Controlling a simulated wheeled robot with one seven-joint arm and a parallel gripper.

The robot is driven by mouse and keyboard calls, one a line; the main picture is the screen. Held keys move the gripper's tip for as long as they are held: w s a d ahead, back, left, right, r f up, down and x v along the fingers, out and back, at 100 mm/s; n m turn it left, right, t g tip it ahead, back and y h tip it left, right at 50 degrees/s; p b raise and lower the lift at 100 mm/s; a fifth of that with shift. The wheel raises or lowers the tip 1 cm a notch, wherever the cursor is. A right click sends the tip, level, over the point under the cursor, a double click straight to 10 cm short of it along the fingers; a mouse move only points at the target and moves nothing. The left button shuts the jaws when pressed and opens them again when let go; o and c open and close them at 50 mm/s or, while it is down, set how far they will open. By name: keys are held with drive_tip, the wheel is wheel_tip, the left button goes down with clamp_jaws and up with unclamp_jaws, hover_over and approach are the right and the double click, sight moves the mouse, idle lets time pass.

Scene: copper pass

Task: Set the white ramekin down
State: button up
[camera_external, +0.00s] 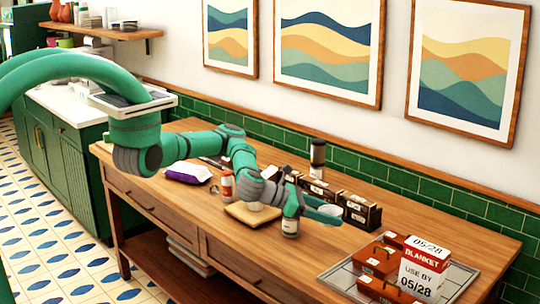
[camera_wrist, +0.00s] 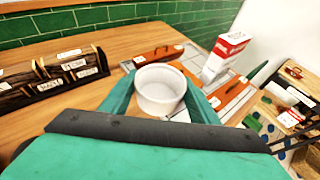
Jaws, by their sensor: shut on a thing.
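The white ramekin (camera_wrist: 160,90) sits between the two green fingers of my gripper (camera_wrist: 159,96) in the wrist view, with its open top towards the camera. My gripper (camera_external: 322,210) is shut on it. In the external view the ramekin (camera_external: 332,210) shows small and pale at the gripper's end, partly covered by the fingers. It appears held above the wooden table (camera_external: 300,262), left of the grey tray; its exact height is hard to tell.
Dark labelled boxes (camera_external: 360,212) stand behind the gripper. Bare tabletop lies before the tray.

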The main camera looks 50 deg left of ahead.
drive_tip(key=w+a+n+t+y, duration=0.1)
drive_tip(key=w+a, duration=0.9)
drive_tip(key=a, duration=0.3)
drive_tip(key=w+a+n+y, duration=0.1)
drive_tip(key=w+a, duration=0.8)
drive_tip(key=a, duration=0.5)
drive_tip(key=s+a+r+n+t+y, duration=0.1)
drive_tip(key=s+a+y, duration=0.15)
drive_tip(key=a, duration=2.95)
drive_tip(key=shift+h, duration=0.35)
drive_tip(key=f, duration=1.5)
drive_tip(key=shift+s+a, duration=0.15)
drive_tip(key=shift+a, duration=0.1)
drive_tip(key=shift+s+a+n, duration=0.1)
drive_tip(key=shift+s+n, duration=0.05)
drive_tip(key=shift+n, duration=0.15)
drive_tip(key=o, duration=1.1)
drive_tip(key=shift+f, duration=0.1)
